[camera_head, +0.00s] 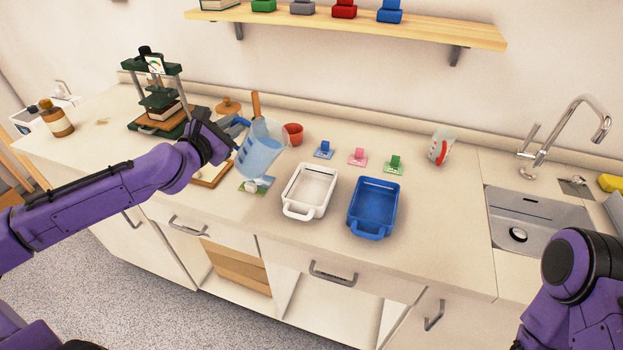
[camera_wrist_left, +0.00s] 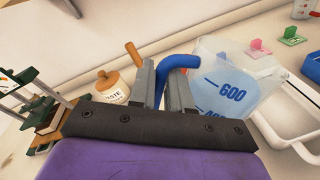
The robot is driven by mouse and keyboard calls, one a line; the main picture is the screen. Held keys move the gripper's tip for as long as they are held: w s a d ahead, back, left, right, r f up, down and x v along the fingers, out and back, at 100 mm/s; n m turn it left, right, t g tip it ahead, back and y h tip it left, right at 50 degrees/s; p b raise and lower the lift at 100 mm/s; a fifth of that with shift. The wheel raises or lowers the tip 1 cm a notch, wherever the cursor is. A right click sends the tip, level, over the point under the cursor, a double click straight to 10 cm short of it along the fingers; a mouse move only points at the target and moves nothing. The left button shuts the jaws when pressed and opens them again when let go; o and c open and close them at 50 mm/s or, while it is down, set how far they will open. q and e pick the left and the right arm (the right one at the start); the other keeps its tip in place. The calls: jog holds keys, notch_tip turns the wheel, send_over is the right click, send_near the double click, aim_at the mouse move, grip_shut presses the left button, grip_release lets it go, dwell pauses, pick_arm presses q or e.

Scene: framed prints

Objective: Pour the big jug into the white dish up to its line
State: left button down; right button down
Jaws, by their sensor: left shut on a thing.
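The big jug (camera_head: 262,150) is clear with blue-tinted contents, blue markings and a blue handle. In the left wrist view the jug (camera_wrist_left: 232,95) shows a "600" mark. My left gripper (camera_head: 232,130) is shut on its blue handle (camera_wrist_left: 178,64) and holds the jug tilted slightly to the right, left of the white dish. The white dish (camera_head: 331,194) stands on the counter with its handle toward the front and looks empty. Part of the dish (camera_wrist_left: 262,130) shows below the jug in the wrist view. My right gripper is out of view.
A blue dish (camera_head: 374,183) stands right of the white one. Small colored stamps (camera_head: 358,155) and a red cup (camera_head: 293,132) are behind. A smaller jug (camera_head: 441,147) stands near the sink (camera_head: 535,220). A green press (camera_head: 157,95) is at left.

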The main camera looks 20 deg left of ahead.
pick_arm(q)
jog(key=shift+w+d+r+m, duration=0.1)
jog(key=shift+d+r+m, duration=0.2)
jog(key=shift+d+m, duration=0.3)
jog(key=shift+d, duration=0.1)
jog(key=shift+d+r+p, duration=0.1)
jog(key=shift+d+p, duration=0.15)
jog(key=shift+p, duration=0.1)
jog(key=shift+m, duration=0.3)
jog(key=shift+d+r, duration=0.1)
jog(key=shift+d, duration=0.2)
